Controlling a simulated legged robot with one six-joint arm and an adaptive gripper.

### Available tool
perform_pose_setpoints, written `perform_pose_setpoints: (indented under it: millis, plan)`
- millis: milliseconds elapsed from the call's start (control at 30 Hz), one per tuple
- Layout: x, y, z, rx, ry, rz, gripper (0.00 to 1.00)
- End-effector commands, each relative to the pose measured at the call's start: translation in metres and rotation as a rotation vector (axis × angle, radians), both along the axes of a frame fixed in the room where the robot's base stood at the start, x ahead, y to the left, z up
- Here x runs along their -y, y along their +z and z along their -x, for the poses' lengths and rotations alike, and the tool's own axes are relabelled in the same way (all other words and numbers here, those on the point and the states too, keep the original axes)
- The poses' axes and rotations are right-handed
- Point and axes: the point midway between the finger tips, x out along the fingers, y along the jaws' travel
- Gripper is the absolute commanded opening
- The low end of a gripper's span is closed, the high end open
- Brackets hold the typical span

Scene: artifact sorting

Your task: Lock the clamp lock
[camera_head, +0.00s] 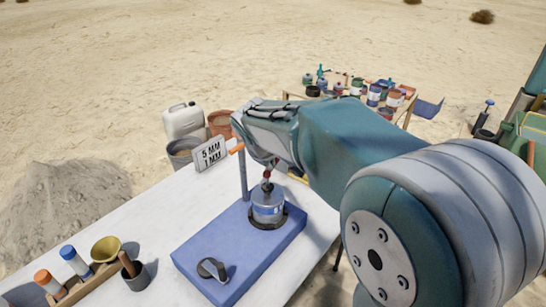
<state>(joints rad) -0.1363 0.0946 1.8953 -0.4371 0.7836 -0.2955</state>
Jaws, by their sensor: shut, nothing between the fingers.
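A blue machine base (215,255) lies on the white table. A clear, blue-banded round vessel (267,208) stands in a dark ring on it. A small dark red and black piece (267,180) sits above the vessel; I cannot tell whether it is the clamp lock. A blue post (243,175) rises behind the vessel, with an orange piece (237,149) near its top. My gripper (268,165) is shut and empty just above the vessel, near the post. Its fingertips are partly hidden, and contact with the lock cannot be told.
A black dial (211,269) is on the base's front. A white sign (210,153) reads 5 MM and 1 MM. A wooden rack (85,285) with bottles and a yellow funnel stands left, beside a dark cup (135,275). The table's left middle is clear.

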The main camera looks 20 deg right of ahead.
Motion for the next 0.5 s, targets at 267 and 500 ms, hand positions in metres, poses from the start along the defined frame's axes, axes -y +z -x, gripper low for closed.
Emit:
perform_pose_setpoints:
  millis: [267,500]
  plan:
    - [0.002,-0.013,-0.001,-0.003,-0.004,-0.004,0.0]
    - [0.005,-0.025,-0.003,-0.004,-0.005,-0.004,0.0]
